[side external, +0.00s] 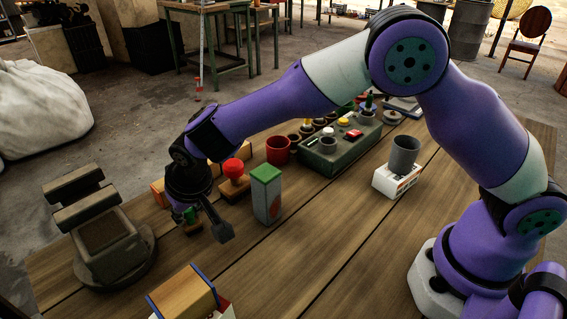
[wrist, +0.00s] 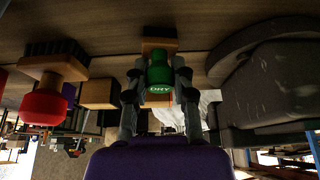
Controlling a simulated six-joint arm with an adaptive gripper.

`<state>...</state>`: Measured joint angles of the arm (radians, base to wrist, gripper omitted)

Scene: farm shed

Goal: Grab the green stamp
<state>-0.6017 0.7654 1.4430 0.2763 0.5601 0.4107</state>
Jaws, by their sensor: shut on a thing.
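The green stamp (wrist: 159,75) has a green knob marked "DRY" and a wooden base. My gripper (wrist: 158,92) is shut on its green knob, with a finger on each side in the wrist view. In the side view the stamp (side external: 190,215) is mostly hidden by my gripper (side external: 203,222), which is low over the table, left of the middle. I cannot tell whether the stamp's base touches the table.
A red-knobbed stamp (side external: 234,170) and a green-topped box (side external: 266,196) stand to the right of my gripper. A grey vise (side external: 108,240) stands to its left. A wooden block with blue edges (side external: 183,291) is in front. Bare planks (side external: 330,235) lie at the right.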

